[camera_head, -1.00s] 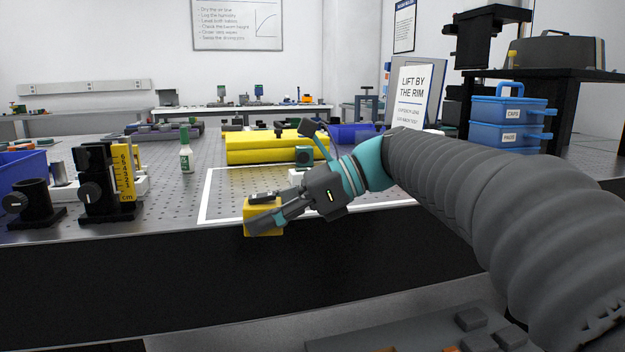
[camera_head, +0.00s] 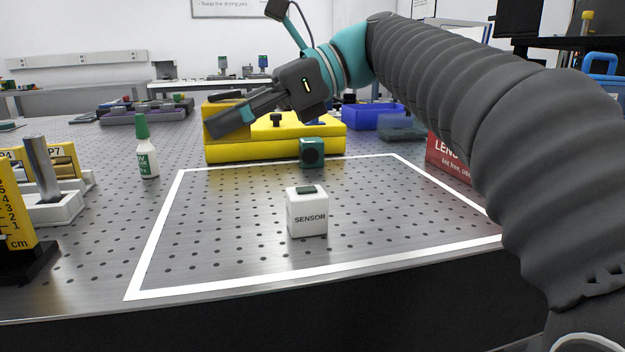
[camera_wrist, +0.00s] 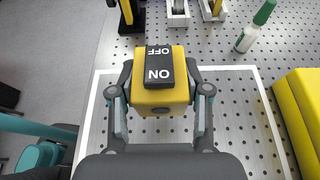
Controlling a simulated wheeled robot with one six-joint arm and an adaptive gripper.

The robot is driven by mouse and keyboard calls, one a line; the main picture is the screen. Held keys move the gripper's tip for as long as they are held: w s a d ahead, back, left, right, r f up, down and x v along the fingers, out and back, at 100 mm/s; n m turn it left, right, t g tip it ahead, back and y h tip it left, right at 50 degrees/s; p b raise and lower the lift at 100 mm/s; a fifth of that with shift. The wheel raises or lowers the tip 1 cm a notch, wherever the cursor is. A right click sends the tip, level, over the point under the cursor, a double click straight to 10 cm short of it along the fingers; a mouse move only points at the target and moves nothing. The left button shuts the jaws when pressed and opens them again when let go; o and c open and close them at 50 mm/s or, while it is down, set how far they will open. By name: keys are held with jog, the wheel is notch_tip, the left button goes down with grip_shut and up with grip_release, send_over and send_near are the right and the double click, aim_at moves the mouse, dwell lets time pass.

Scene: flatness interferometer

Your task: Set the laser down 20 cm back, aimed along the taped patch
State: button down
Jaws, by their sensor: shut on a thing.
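The laser is a yellow block (camera_head: 222,122) with a black ON/OFF rocker on top, plain in the wrist view (camera_wrist: 160,105). My gripper (camera_head: 228,118) is shut on it, with one finger on each side. In the head view the laser is held up at the upper left, overlapping the yellow case behind. The taped patch (camera_head: 160,240) is a white tape outline on the perforated bench. A white cube marked SENSOR (camera_head: 307,215) stands inside it, near the front. A dark green block with a round black face (camera_head: 312,153) stands at the patch's back edge.
A yellow case (camera_head: 240,150) lies behind the patch. A green-capped bottle (camera_head: 146,155) stands left of it, with a yellow scale mount (camera_head: 15,215) at far left. A red box (camera_head: 447,158) stands right. Most of the patch is bare.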

send_over(219, 184)
jog(key=f, duration=0.6)
jog(key=shift+s+f+b, duration=0.2)
jog(key=shift+f+b, duration=0.05)
jog(key=shift+b, duration=0.05)
jog(key=shift+f+b, duration=0.65)
jog(key=shift+f, duration=1.4)
jog(key=shift+f, duration=0.1)
jog(key=c, duration=0.5)
grip_release()
jog(key=shift+f, duration=0.1)
jog(key=shift+c, duration=0.2)
jog(key=shift+w, duration=0.1)
jog(key=shift+w+d+r, duration=0.1)
jog(key=shift+d+r, duration=0.2)
jog(key=p+v, duration=0.2)
jog(key=v, duration=0.9)
jog(key=shift+d+r, duration=0.1)
jog(key=shift+d, duration=0.05)
